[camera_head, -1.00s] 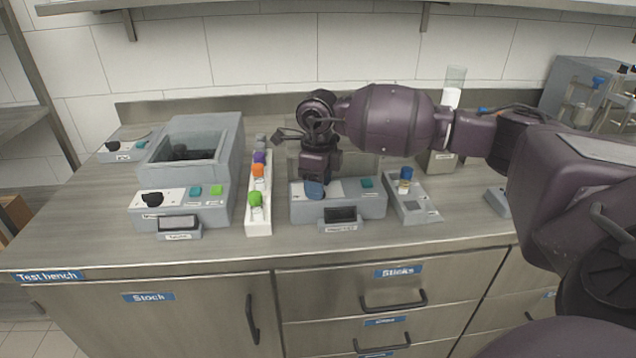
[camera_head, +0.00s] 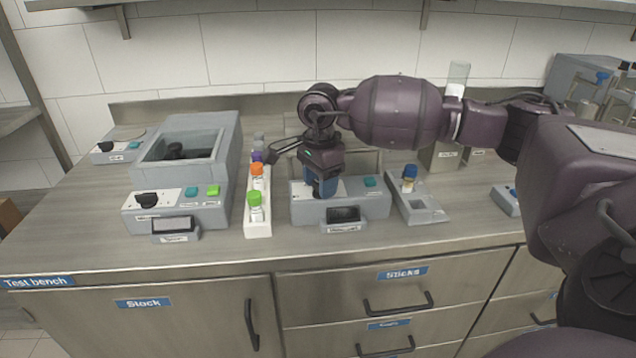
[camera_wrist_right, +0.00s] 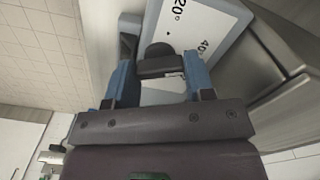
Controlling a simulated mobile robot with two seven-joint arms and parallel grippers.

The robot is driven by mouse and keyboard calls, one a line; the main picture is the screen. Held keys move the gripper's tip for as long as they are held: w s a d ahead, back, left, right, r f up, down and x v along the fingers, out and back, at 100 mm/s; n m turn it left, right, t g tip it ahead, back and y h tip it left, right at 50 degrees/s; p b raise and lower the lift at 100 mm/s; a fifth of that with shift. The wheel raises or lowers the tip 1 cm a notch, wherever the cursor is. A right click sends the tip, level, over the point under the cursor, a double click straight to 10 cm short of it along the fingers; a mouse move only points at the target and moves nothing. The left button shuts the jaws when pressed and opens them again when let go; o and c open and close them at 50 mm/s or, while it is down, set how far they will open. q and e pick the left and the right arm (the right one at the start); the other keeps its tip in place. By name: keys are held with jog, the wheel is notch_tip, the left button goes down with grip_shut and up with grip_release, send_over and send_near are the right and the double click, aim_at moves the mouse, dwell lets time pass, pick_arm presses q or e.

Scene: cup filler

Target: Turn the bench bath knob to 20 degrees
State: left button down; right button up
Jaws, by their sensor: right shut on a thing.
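My right gripper (camera_head: 323,189) reaches down to the front panel of the grey middle bench unit (camera_head: 368,207), over its left side. In the right wrist view the two blue fingers stand on either side of a dark knob (camera_wrist_right: 158,52) and are shut on it. The white dial plate (camera_wrist_right: 197,24) beside the knob carries the marks 20° and 40°. The knob's pointer direction cannot be made out, and the hand hides the knob in the head view. A teal button (camera_head: 370,181) and a dark display (camera_head: 343,214) are on this unit. My left gripper is not in view.
A grey basin unit (camera_head: 226,165) with its own black knob (camera_head: 146,200) stands to the left. A white rack (camera_head: 257,227) with colour-capped vials stands between the units. A small grey holder (camera_head: 424,211) with a vial stands right. The front strip of bench is clear.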

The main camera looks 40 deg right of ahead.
jog(key=n, duration=0.2)
jog(key=shift+f+n+b, duration=0.1)
jog(key=shift+n+b, duration=0.25)
jog(key=shift+n, duration=0.05)
jog(key=n, duration=0.2)
jog(key=shift+n+b, duration=0.35)
jog(key=shift+n, duration=0.05)
jog(key=n, duration=0.2)
jog(key=shift+n+b, duration=0.3)
jog(key=shift+b, duration=0.1)
jog(key=shift+n+b, duration=0.35)
jog(key=shift+n, duration=0.75)
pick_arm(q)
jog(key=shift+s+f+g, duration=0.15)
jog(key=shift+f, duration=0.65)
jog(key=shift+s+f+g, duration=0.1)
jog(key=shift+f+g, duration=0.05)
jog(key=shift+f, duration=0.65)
pick_arm(e)
jog(key=shift+n, duration=1)
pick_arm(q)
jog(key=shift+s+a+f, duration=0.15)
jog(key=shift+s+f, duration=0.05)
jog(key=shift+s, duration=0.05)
pick_arm(e)
jog(key=o, duration=0.9)
jog(key=shift+r, duration=0.2)
